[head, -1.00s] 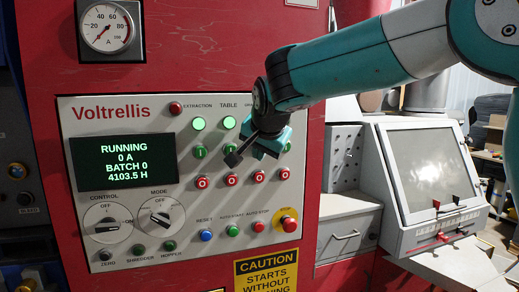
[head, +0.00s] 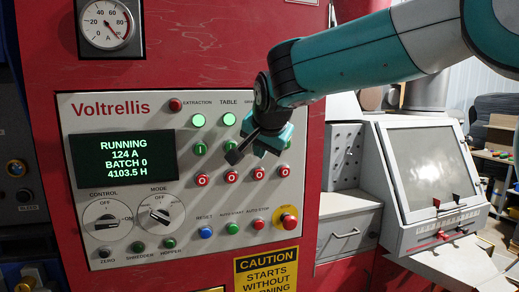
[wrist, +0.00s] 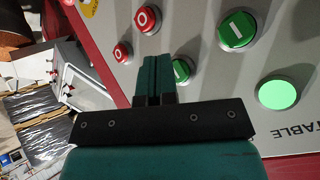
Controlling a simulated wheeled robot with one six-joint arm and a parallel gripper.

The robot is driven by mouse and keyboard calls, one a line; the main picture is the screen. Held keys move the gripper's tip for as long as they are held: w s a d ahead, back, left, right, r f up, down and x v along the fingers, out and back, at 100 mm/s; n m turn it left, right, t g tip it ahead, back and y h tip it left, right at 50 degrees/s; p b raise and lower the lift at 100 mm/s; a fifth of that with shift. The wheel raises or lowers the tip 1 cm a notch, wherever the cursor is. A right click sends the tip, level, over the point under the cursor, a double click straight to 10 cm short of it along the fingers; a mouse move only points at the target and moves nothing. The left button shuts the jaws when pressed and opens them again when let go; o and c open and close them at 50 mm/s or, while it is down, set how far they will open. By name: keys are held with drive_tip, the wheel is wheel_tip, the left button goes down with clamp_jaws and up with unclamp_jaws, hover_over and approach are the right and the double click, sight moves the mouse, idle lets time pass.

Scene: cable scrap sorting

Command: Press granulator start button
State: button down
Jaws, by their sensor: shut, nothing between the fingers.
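The red control panel cabinet carries a grey Voltrellis panel (head: 85,200) with rows of buttons. In the head view my gripper (head: 238,152) is over the start-button row, covering most of the granulator column under the cut-off "GRAN" label. In the wrist view my gripper (wrist: 155,75) is shut and empty, its fingertips beside or on the granulator's green start button (wrist: 181,71), which is partly hidden. I cannot tell whether they touch. The table start button (wrist: 237,31) and its lit green lamp (wrist: 277,93) are clear of the fingers. The display (head: 122,158) reads RUNNING, 124 A.
Red stop buttons (head: 202,180) sit below the start row. A red emergency stop on a yellow base (head: 287,218) is at lower right. Reset (head: 206,233) and two rotary switches (head: 107,219) are lower down. A grey sloped console (head: 395,225) stands to the right.

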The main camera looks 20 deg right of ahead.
drive_tip(key=shift+s, duration=0.2)
drive_tip(key=shift+s+b, duration=1.25)
drive_tip(key=shift+s, duration=1.25)
drive_tip(key=s+a+f+n+g+y+b, duration=0.2)
drive_tip(key=s+f+n+g, duration=0.2)
drive_tip(key=s+f+n, duration=0.4)
drive_tip(key=s+a+f+n+g+y+b, duration=0.2)
drive_tip(key=s+f+n, duration=0.5)
drive_tip(key=s+f, duration=0.6)
drive_tip(key=s+g+y+b, duration=0.1)
drive_tip(key=s+g, duration=0.1)
drive_tip(key=s, duration=0.5)
drive_tip(key=shift+s+n+g, duration=0.4)
